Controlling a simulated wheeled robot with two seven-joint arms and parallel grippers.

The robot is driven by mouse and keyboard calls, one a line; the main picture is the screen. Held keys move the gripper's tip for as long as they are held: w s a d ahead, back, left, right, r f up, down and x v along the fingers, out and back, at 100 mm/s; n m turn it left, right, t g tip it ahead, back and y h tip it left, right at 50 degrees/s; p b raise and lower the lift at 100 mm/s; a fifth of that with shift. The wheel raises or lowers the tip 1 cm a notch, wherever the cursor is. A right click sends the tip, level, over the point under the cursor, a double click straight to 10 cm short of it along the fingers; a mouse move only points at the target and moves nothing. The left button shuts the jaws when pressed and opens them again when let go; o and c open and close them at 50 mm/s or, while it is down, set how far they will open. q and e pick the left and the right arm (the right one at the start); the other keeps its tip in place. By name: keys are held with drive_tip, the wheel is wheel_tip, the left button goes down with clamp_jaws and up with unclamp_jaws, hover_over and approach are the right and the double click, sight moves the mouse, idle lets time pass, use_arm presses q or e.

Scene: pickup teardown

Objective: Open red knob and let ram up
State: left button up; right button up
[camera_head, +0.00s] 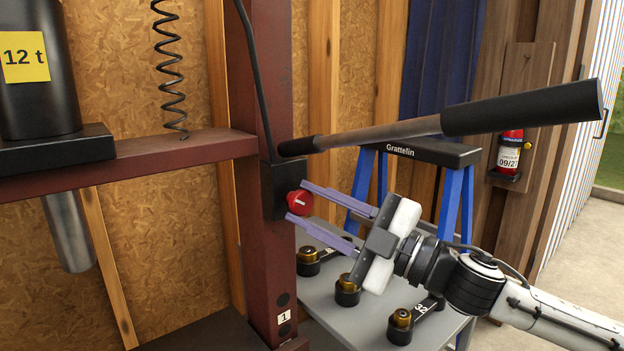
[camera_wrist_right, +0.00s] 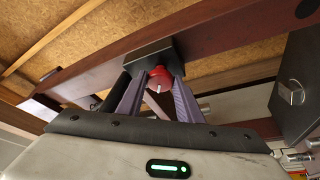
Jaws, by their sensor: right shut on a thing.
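The red knob (camera_head: 300,201) sits on the black pump block (camera_head: 267,190) on the red press upright. My right gripper (camera_head: 298,203) comes from the right, its two long purple fingers on either side of the knob. In the right wrist view the knob (camera_wrist_right: 159,77) lies between the fingertips, which are shut on it. A white mark shows on its face. The silver ram (camera_head: 68,230) hangs below the red crossbeam under the black 12 t cylinder (camera_head: 38,70). Its lower end is above the press bed. My left gripper is not in view.
The long pump lever (camera_head: 400,130) with a black grip slants above my right gripper. A grey table (camera_head: 345,318) with several brass-topped parts is below it. A blue trestle (camera_head: 455,205) and a fire extinguisher (camera_head: 509,155) stand behind.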

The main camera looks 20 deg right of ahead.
drive_tip(key=n+p, duration=0.1)
drive_tip(key=n+g+p, duration=0.1)
drive_tip(key=p, duration=0.1)
drive_tip(key=shift+r+n, duration=0.4)
drive_tip(key=shift+f+n+g+p, duration=0.1)
drive_tip(key=shift+n+g+p, duration=0.3)
drive_tip(key=shift+p, duration=0.55)
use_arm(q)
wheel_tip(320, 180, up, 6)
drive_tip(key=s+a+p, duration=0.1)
use_arm(e)
drive_tip(key=shift+f+n, duration=0.15)
drive_tip(key=shift+n, duration=0.55)
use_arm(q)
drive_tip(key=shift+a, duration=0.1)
use_arm(e)
drive_tip(key=o, duration=1)
drive_tip(key=shift+o, duration=0.2)
